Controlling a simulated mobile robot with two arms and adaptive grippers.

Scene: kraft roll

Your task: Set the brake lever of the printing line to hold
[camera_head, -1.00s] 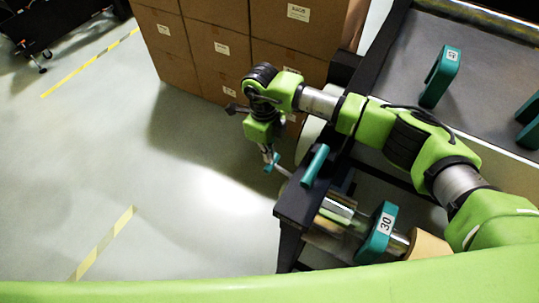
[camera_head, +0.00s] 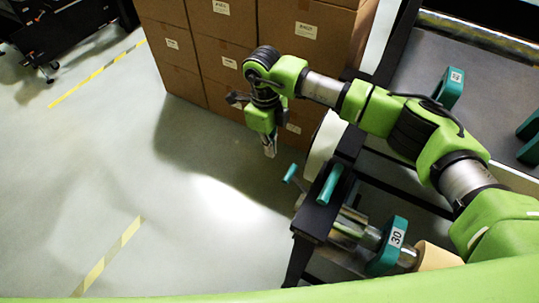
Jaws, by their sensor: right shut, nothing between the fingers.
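A teal-gripped lever (camera_head: 290,173) on a thin metal rod sticks out left of the printing line's black frame end. A thicker teal handle (camera_head: 330,184) stands on top of the same black frame. I cannot tell for certain which is the brake lever, and no hold marking is readable. My right gripper (camera_head: 269,151) points down, shut and empty, above and left of the thin-rod lever, apart from it in the picture. My left gripper is not in view.
Stacked cardboard boxes (camera_head: 228,60) stand behind my right arm. A teal bracket marked 30 (camera_head: 390,244) and a brown roll core (camera_head: 436,257) sit on the metal shaft at lower right. Another teal bracket (camera_head: 449,88) is farther back. The floor (camera_head: 190,200) at left is clear.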

